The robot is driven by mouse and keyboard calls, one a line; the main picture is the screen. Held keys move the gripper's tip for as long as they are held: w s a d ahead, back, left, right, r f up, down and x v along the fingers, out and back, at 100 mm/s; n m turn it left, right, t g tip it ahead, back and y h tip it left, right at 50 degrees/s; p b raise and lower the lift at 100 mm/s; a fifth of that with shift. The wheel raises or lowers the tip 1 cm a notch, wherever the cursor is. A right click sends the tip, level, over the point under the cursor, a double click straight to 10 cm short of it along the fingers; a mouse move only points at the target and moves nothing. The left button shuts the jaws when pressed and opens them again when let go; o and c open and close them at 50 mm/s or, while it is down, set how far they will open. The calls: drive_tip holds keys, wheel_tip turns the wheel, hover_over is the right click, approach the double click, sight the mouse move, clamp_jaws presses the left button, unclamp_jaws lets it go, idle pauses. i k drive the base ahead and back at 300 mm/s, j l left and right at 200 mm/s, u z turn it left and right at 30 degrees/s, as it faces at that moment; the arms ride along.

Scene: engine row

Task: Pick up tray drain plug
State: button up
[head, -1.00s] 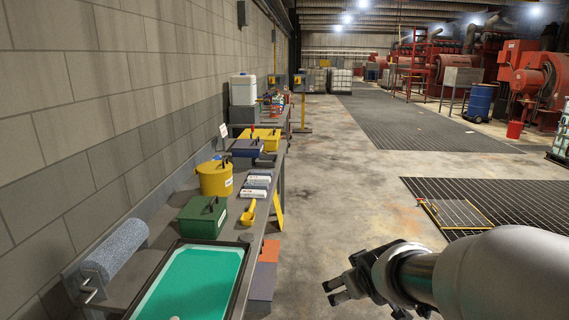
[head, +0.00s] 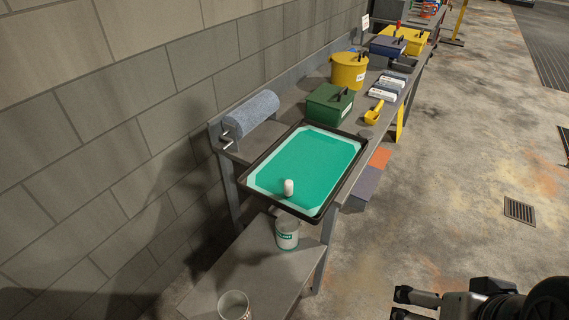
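A black-rimmed tray (head: 336,193) with a green inside and paler edges lies on the grey workbench. A small white rounded cylinder (head: 288,187), the one plug-like thing in sight, stands upright near the tray's front edge. Whether it sits in a drain hole cannot be told. My gripper (head: 402,304) is at the bottom of the head view, right of the bench and well apart from the tray. Its two fingers are spread with nothing visible between them. Part of it is cut off by the frame's lower edge.
A white can (head: 287,234) and another open can (head: 235,306) stand on a lower shelf (head: 262,262). A blue roll (head: 251,114), a green box (head: 329,104), a yellow scoop (head: 373,112) and a yellow tub (head: 349,71) stand around the tray.

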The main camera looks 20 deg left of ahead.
sight(288, 184)
drive_tip(key=u, duration=0.95)
drive_tip(key=i+l+u, duration=0.2)
drive_tip(key=i, duration=0.4)
drive_tip(key=i+l+u, duration=0.25)
drive_tip(key=i+l, duration=0.15)
drive_tip(key=i, duration=0.15)
